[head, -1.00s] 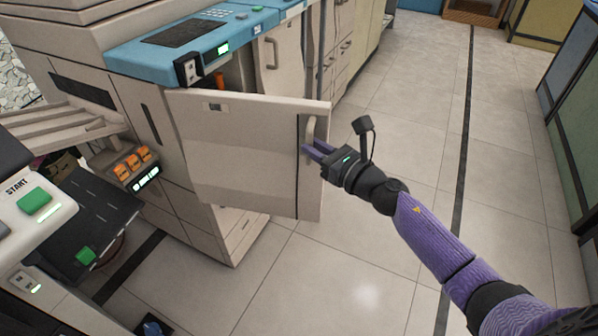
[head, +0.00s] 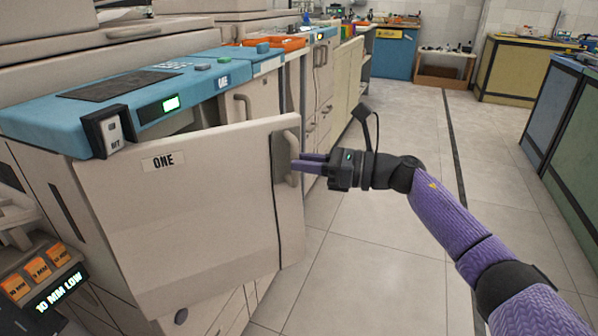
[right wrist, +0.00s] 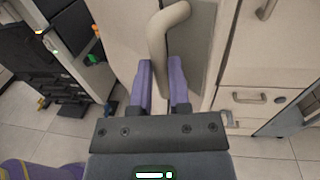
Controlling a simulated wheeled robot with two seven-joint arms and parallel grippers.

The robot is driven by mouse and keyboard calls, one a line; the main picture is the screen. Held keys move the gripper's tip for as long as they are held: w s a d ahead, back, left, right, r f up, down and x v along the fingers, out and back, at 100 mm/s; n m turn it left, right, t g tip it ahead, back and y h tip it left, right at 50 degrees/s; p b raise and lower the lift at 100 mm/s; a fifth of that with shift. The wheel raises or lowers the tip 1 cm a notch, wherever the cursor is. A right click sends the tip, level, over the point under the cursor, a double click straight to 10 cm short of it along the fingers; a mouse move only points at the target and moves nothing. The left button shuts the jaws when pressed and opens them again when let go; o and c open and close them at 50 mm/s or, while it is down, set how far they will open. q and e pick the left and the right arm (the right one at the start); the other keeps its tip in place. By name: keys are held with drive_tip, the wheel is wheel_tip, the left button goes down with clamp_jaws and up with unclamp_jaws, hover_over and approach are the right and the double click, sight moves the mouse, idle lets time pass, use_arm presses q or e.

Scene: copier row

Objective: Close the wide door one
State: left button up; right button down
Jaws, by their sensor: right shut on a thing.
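The wide door (head: 185,220), a beige panel labelled ONE, stands open, swung out from the front of the copier. Its curved beige handle (head: 292,143) is on the door's right edge. My right gripper (head: 298,163) is shut on this handle, its purple fingers reaching in from the right. My left gripper is not in view.
The blue-topped copier console (head: 140,95) is above the door. A panel with orange buttons (head: 40,275) is at lower left. More cabinets with handles (head: 318,85) line the row behind. The tiled floor (head: 385,250) to the right is open, with green-sided cabinets (head: 560,150) beyond.

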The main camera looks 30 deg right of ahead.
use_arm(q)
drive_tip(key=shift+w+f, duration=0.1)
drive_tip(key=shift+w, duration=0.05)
use_arm(e)
drive_tip(key=shift+w, duration=0.15)
drive_tip(key=c, duration=1)
unclamp_jaws()
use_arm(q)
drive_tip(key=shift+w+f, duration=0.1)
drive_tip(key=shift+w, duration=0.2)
use_arm(e)
drive_tip(key=shift+o, duration=0.6)
drive_tip(key=shift+d, duration=0.1)
use_arm(q)
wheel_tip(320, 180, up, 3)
drive_tip(key=p, duration=0.2)
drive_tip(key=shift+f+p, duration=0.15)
drive_tip(key=shift+p, duration=0.25)
use_arm(e)
drive_tip(key=v, duration=0.9)
drive_tip(key=shift+s+d, duration=0.3)
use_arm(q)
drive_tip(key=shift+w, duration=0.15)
